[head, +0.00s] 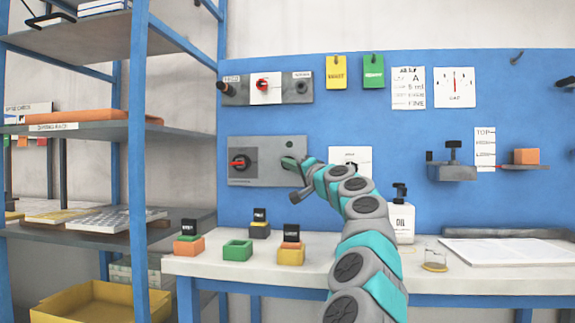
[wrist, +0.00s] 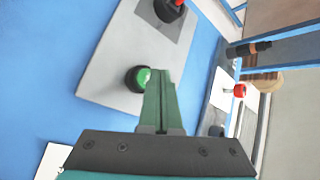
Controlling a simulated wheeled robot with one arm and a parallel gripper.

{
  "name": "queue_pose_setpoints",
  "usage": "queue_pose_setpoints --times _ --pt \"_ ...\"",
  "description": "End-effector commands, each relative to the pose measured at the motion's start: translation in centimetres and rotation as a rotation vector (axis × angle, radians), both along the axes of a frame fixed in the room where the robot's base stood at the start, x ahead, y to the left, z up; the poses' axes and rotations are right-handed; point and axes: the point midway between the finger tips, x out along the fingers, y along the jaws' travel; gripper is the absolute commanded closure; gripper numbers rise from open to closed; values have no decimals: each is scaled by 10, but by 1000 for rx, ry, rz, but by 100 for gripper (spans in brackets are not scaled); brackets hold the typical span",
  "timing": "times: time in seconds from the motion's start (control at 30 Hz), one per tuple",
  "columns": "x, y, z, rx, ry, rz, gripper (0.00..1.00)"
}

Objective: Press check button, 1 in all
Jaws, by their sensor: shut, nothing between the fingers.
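A green round button (wrist: 142,78) in a black collar sits on a grey panel (wrist: 110,62) in the wrist view; I take it for the check button. The same grey panel (head: 265,176) hangs on the blue wall board in the head view, where my gripper covers the button's area. My gripper (wrist: 160,74) is shut and empty, its green fingers pointing at the panel. The fingertips overlap the button's right edge in the wrist view; I cannot tell whether they touch it. My gripper (head: 291,162) also shows in the head view at the panel's right part.
A red rotary knob (head: 240,162) is on the same panel. Another switch box (head: 285,88) hangs above it. A small white panel (head: 350,158) is behind my arm. The bench (head: 200,264) below holds small coloured blocks, an oil bottle (head: 402,220) and a glass (head: 435,258).

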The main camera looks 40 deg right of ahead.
Motion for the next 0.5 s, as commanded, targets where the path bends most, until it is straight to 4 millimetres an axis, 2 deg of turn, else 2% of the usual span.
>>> queue_pose_setpoints --times 0.5 --pt "4 -4 1 1 1 1 100"
